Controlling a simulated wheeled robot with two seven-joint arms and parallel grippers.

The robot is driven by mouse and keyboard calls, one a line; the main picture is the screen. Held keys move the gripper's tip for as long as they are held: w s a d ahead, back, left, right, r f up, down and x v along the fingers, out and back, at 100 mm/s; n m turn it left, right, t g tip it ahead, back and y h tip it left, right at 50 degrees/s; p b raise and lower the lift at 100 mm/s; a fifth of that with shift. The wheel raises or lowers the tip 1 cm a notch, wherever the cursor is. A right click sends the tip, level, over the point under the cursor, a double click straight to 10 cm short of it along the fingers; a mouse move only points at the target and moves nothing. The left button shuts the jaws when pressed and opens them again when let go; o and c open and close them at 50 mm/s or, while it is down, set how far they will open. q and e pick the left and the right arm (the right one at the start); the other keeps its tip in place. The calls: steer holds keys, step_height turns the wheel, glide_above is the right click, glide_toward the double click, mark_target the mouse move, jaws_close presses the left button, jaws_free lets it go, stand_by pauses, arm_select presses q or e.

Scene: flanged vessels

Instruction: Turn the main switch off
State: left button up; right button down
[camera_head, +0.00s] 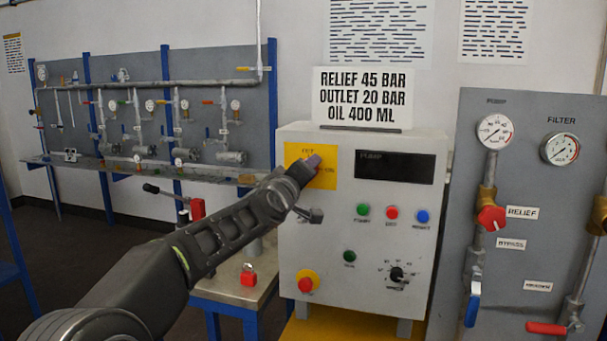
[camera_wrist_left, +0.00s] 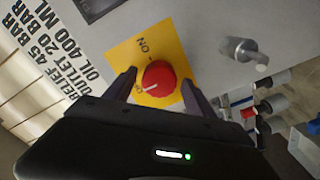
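The main switch is a round red knob (camera_wrist_left: 159,78) with a white pointer mark, on a yellow plate (camera_head: 327,178) on the front of the grey control box (camera_head: 330,230). The wrist view shows "ON" on the plate and a second label partly hidden beside the knob. My left gripper (camera_head: 308,166) is at the plate and hides the knob in the head view. In the wrist view my left gripper (camera_wrist_left: 158,85) has its fingers apart, one on each side of the knob; I cannot tell whether they touch it. My right gripper is not in view.
A metal handle (camera_head: 310,215) sticks out of the box below the plate. Coloured buttons (camera_head: 392,213), a dial (camera_head: 397,274) and a red stop button (camera_head: 306,283) are on the box. A red padlock (camera_head: 249,275) is on the table at left. A valve panel (camera_head: 520,240) stands right.

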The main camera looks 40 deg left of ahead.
arm_select(q)
steer(key=shift+o, duration=0.2)
steer(key=shift+s+r, duration=0.1)
steer(key=shift+s+d, duration=0.1)
steer(key=shift+s, duration=0.15)
steer(key=v, duration=0.7)
steer(key=shift+p, duration=0.45)
